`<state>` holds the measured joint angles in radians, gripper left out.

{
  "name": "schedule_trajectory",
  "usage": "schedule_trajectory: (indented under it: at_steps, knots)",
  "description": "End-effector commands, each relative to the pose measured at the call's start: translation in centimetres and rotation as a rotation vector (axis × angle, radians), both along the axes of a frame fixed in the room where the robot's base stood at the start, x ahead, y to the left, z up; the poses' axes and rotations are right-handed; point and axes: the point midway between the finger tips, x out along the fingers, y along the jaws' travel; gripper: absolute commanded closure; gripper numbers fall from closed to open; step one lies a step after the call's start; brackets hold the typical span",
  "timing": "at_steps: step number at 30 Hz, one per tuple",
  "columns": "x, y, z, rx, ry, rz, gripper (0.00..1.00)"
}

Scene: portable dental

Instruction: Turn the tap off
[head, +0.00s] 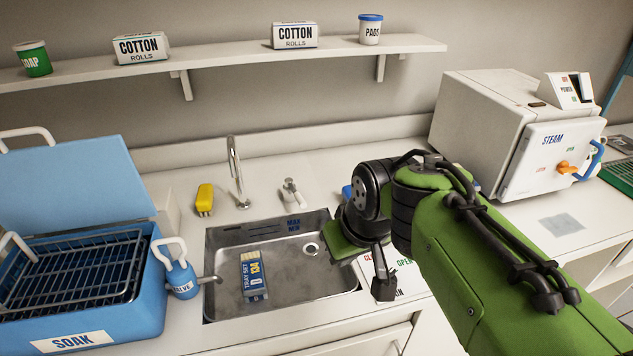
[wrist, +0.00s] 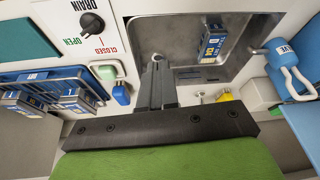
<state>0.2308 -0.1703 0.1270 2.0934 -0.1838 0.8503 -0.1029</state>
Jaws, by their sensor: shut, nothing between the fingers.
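The chrome tap spout (head: 237,170) rises behind the steel sink (head: 228,296). A small pale lever handle (head: 290,193) stands on the counter to its right. I cannot make out a water stream. In the wrist view my gripper (wrist: 157,70) is shut and empty, its fingers pointing over the sink's edge near the round drain hole. In the head view my gripper's green hand (head: 345,246) is at the sink's right edge, in front of and to the right of the lever; its fingertips are hidden there. The lever is small and unclear in the wrist view.
A blue tray-set box (head: 253,277) lies in the sink. A yellow item (head: 204,199) stands left of the spout. A blue soak tub (head: 150,318) and valve (head: 181,278) are at left, a white steam unit (head: 545,158) at right. A drain knob (wrist: 92,24) is beside the sink.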

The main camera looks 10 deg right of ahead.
Motion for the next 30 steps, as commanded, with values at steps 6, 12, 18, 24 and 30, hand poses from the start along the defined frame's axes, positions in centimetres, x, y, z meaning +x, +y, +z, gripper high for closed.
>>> schedule_trajectory:
  at_steps: [6,12,18,24,30]
  knots:
    - [4.8,-0.7,1.9,0.044,0.033,0.047,1.0]
    - [11.2,-2.3,2.8,0.14,0.056,0.109,1.0]
    - [18.0,-5.7,2.1,0.311,0.032,0.156,1.0]
    - [21.5,-9.0,0.3,0.452,-0.034,0.16,1.0]
    - [22.3,-9.4,-1.2,0.484,-0.054,0.159,1.0]
